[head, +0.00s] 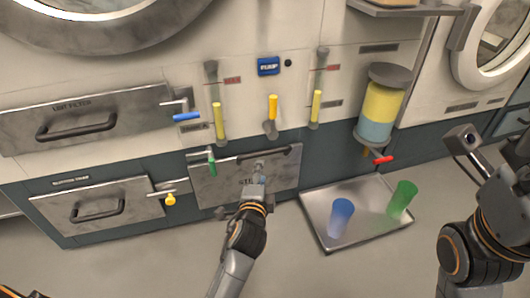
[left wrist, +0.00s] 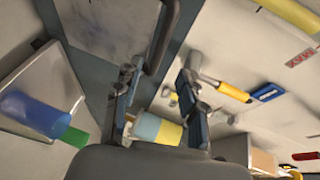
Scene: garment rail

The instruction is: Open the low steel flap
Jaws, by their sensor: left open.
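The low steel flap (head: 215,187) is a grey panel low on the machine front, in the middle of the head view. It looks flush with the front. Its dark bar handle (head: 280,153) runs along its upper part. My left gripper (head: 260,170) is in front of the flap, just below the handle, and covers part of the lettering. In the left wrist view, my left gripper (left wrist: 157,85) has its fingers apart with nothing held between them. The handle (left wrist: 165,40) lies beyond the fingertips there, beside the flap (left wrist: 105,25). Whether they touch is unclear.
A green lever (head: 212,163) sits at the flap's upper left. A metal tray (head: 318,215) with a blue cup (head: 341,217) and a green cup (head: 402,198) lies on the floor to the right. A yellow-blue tank (head: 380,108) with a red tap (head: 383,159) hangs above it.

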